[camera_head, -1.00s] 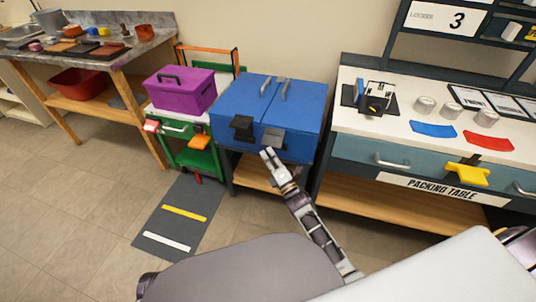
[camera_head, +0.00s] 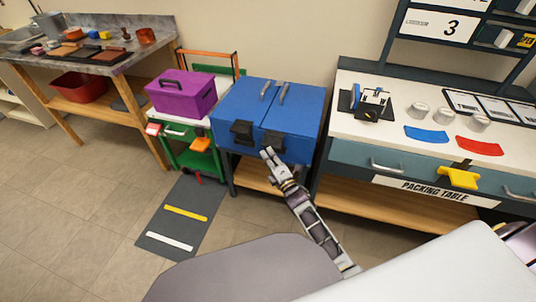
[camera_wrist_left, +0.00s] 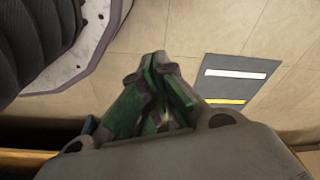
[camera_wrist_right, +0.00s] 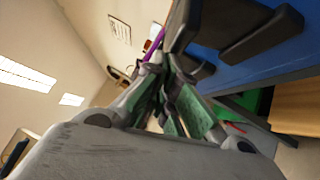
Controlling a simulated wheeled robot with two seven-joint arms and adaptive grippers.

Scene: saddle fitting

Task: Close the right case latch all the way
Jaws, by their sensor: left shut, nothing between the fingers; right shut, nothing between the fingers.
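The blue case (camera_head: 270,105) stands on a low stand with two grey handles on its lid. Two dark latches are on its front: the left latch (camera_head: 241,132) and the right latch (camera_head: 273,143). Whether the right latch lies fully flat is too small to tell. My right gripper (camera_head: 268,153) is shut and empty, just below the right latch; contact is unclear. The right wrist view shows its fingertips (camera_wrist_right: 163,62) beside dark latch plates (camera_wrist_right: 262,38) on the blue front (camera_wrist_right: 240,70). My left gripper (camera_wrist_left: 158,62) is shut and empty over the floor, outside the head view.
A purple box (camera_head: 181,92) sits on a green cart (camera_head: 190,158) left of the case. The packing table (camera_head: 400,150) with a yellow-handled part (camera_head: 458,177) stands close on the right. A grey floor mat (camera_head: 180,215) lies in front; the floor at left is clear.

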